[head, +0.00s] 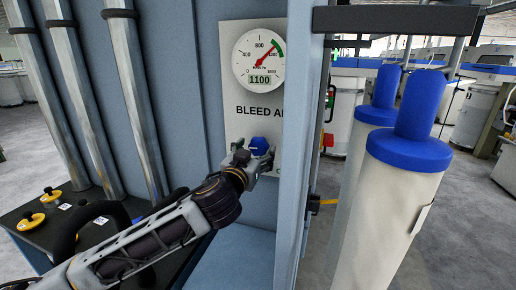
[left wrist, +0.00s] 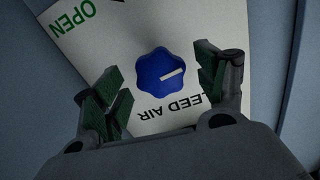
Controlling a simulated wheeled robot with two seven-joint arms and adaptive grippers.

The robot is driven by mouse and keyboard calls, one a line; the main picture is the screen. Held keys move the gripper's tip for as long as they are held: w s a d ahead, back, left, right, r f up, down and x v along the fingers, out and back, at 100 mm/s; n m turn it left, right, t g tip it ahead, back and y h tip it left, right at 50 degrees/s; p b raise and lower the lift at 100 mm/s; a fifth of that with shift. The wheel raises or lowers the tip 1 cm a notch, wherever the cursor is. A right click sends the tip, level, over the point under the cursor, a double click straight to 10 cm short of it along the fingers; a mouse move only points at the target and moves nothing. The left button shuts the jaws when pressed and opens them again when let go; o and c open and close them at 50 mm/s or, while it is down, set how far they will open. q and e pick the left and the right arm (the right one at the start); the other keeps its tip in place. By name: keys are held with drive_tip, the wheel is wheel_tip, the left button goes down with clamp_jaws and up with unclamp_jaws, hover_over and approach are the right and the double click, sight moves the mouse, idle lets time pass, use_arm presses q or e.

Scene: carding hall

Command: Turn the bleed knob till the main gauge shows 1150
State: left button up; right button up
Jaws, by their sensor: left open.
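The blue bleed knob (head: 259,145) sits on a white panel under the words BLEED AIR. In the left wrist view the lobed knob (left wrist: 163,76) has a white pointer line and lies between the fingers. The main gauge (head: 259,57) is above it, with a digital reading of 1100 and a red needle pointing to the upper right, by a green band. My left gripper (head: 251,160) is at the knob, its fingers open on both sides; a gap shows between each finger and the knob. The word OPEN (left wrist: 70,20) shows on the panel. My right gripper is not in view.
A blue-grey cabinet wall (head: 195,60) surrounds the panel (head: 236,100), with an edge to its right. Metal pipes (head: 130,80) stand at the left above a dark bench with yellow knobs (head: 51,195). White cylinders with blue tops (head: 408,140) stand at the right.

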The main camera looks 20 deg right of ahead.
use_arm(q)
drive_tip(key=shift+w+d, duration=0.4)
drive_tip(key=shift+w, duration=0.2)
drive_tip(key=shift+w+d, duration=0.15)
drive_tip(key=shift+w, duration=0.05)
drive_tip(key=shift+w+d, duration=0.2)
drive_tip(key=shift+c, duration=0.3)
drive_tip(key=c, duration=1)
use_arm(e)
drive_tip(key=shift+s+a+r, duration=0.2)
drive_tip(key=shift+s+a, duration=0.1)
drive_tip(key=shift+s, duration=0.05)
